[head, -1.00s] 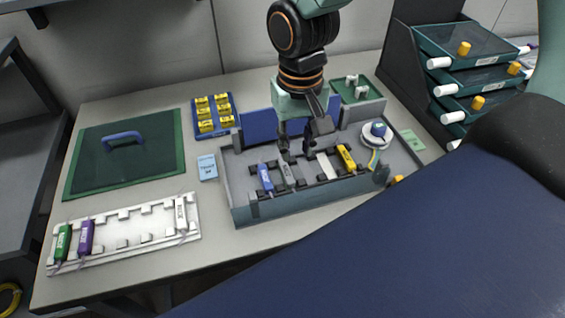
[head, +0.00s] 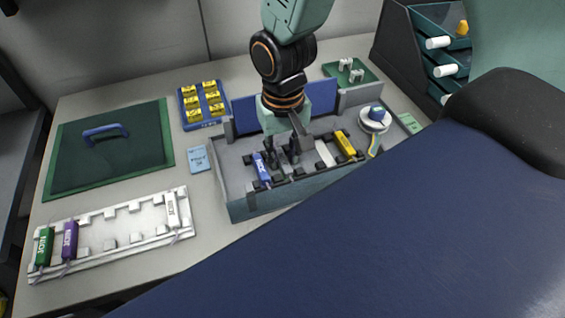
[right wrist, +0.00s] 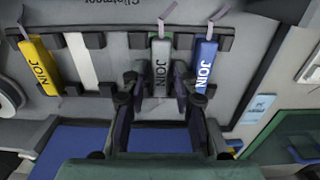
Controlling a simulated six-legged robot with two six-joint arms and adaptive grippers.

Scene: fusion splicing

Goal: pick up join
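A tray (head: 240,205) holds several labelled joins: a blue join (head: 262,168), a yellow join (head: 345,144) and a grey join, which my gripper mostly hides in the head view. The grey join (right wrist: 160,68) shows clearly in the right wrist view, beside the blue join (right wrist: 203,66). My right gripper (head: 283,152) is low over the tray. In the right wrist view its fingers (right wrist: 157,85) are open, one on each side of the grey join; I cannot tell whether they touch it. My left gripper is not in view.
A white rack (head: 110,245) at the front left holds green, purple and white joins. A green mat (head: 110,160) with a blue handle and a blue tray of yellow blocks (head: 190,125) lie behind. A white round device (head: 375,118) sits at the tray's right end.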

